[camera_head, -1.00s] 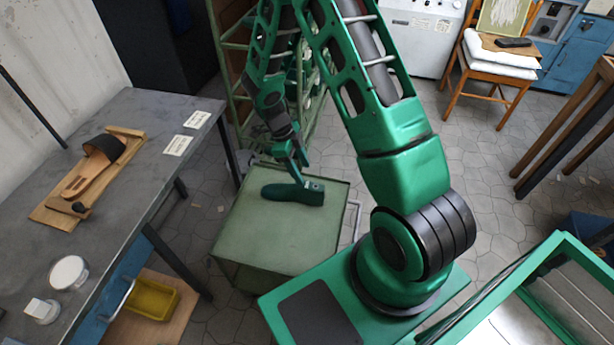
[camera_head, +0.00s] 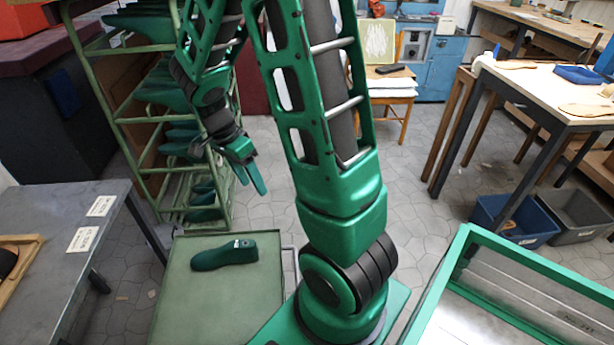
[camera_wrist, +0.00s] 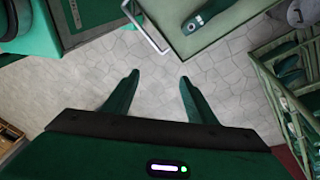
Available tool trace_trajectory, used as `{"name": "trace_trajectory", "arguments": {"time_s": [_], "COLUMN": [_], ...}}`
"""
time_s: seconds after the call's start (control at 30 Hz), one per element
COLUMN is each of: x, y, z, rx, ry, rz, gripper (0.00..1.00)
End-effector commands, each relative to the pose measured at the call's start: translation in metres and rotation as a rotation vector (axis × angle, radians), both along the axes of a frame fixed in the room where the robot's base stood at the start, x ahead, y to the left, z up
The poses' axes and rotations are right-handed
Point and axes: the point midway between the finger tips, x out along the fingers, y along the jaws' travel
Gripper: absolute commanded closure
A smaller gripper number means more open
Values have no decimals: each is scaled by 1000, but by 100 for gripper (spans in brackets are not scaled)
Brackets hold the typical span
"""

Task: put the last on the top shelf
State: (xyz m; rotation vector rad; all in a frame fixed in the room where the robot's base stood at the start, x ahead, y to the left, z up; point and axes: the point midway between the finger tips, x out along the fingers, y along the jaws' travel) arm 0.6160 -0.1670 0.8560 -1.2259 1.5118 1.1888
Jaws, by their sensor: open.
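The last (camera_head: 224,254) is a dark green foot-shaped block with a small pale mark near its heel end. It lies on top of the green cabinet or cart (camera_head: 190,305) and also shows at the top of the wrist view (camera_wrist: 207,15). My gripper (camera_head: 256,178) is open and empty, raised beyond the last and apart from it. In the wrist view my two fingers (camera_wrist: 157,82) are spread over bare floor. The green shelf rack (camera_head: 150,120) stands behind, with several green lasts on its tiers. Its top shelf (camera_head: 130,22) is partly cut off by the picture edge.
A grey workbench (camera_head: 60,215) with white labels is at the left. A chair (camera_head: 392,90), a pale-topped table (camera_head: 550,90) and a blue bin (camera_head: 512,220) are at the right. Tiled floor between is clear. The cart has a handle (camera_wrist: 146,25).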

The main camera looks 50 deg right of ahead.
Motion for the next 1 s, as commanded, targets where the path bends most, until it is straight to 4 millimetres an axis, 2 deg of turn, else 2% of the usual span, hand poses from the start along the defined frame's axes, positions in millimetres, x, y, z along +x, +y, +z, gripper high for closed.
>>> {"name": "trace_trajectory", "arguments": {"time_s": [0.03,0.2,0.5,0.7,0.8,0.87,1.0], "x": [-11,-50,-125,-170,-185,-191,-198], "y": [-4,-11,-11,-3,2,4,-7], "z": [14,52,98,113,116,117,118], "rx": [17,82,194,251,269,275,283], "ry": [-2,9,-5,-32,-44,-49,-56], "rz": [49,253,634,882,974,1013,1058], "gripper": [48,48,48,48,48,48,48]}}
